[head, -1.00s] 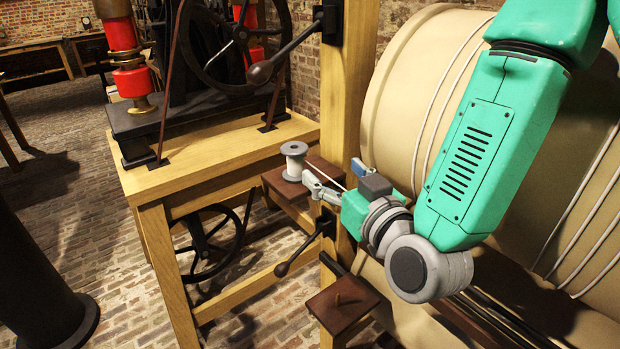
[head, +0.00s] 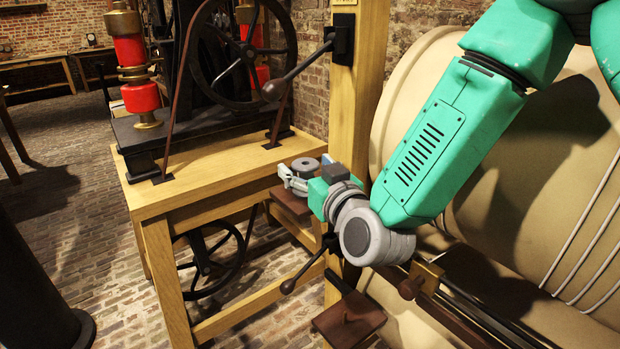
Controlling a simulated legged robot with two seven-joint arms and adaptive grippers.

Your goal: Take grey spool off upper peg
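The grey spool (head: 305,166) stands upright on the upper brown shelf (head: 288,201), which is fixed to the wooden post. The upper peg is hidden by the spool. My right gripper (head: 308,174) is at the spool, with one finger on its near left side and the blue-marked finger behind its right side. The fingers look spread, with the spool between them. I cannot tell whether they touch it. The lower part of the spool is mostly covered by the near finger. My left gripper is not in view.
The wooden post (head: 357,90) stands close behind the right gripper, with dark lever handles (head: 300,66) above and below. A lower brown shelf (head: 348,318) has a short peg. A large beige drum (head: 540,130) fills the right. A wooden machine table (head: 200,178) is at left.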

